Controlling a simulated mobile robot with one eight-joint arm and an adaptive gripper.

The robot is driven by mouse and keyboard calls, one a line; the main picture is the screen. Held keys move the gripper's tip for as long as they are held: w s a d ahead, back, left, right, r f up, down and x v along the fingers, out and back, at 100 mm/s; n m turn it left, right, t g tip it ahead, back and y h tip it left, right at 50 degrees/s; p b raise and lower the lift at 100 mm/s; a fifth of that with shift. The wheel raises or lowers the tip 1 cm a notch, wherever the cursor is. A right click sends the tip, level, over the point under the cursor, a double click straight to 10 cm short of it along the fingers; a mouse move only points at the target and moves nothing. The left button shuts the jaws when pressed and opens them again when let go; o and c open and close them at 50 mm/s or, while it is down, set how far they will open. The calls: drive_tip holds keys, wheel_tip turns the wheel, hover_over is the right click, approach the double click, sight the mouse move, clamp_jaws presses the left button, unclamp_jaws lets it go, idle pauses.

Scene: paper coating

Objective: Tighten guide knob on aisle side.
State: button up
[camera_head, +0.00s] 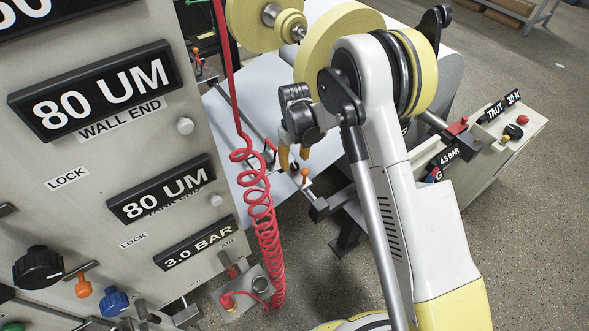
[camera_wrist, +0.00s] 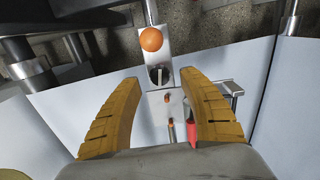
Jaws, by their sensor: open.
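My gripper (camera_head: 294,158) hangs over the pale paper web at the aisle-side guide, its yellow fingers pointing down. In the wrist view my gripper (camera_wrist: 160,78) is open and empty, with its two fingers spread. A small dark knob with a pale bar (camera_wrist: 160,75) sits on the metal guide bracket (camera_wrist: 153,53), between the fingertips in the picture. An orange ball knob (camera_wrist: 151,39) is just beyond it; it also shows in the head view (camera_head: 305,173). I cannot tell which is the guide knob. No contact is visible.
A coiled red air hose (camera_head: 261,210) hangs left of my gripper. A control panel (camera_head: 60,190) with 80 UM signs fills the left. Yellow rolls (camera_head: 335,35) stand above and behind. An aisle-side console (camera_head: 500,140) is at the right. Open floor (camera_head: 525,250) lies at lower right.

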sight(294, 165)
drive_tip(key=shift+f+b, duration=0.45)
drive_tip(key=shift+f, duration=1.15)
clamp_jaws()
drive_tip(key=shift+m, duration=0.4)
drive_tip(key=m, duration=0.4)
drive_tip(key=shift+m, duration=0.3)
drive_tip(key=m, duration=0.5)
drive_tip(key=shift+m, duration=0.3)
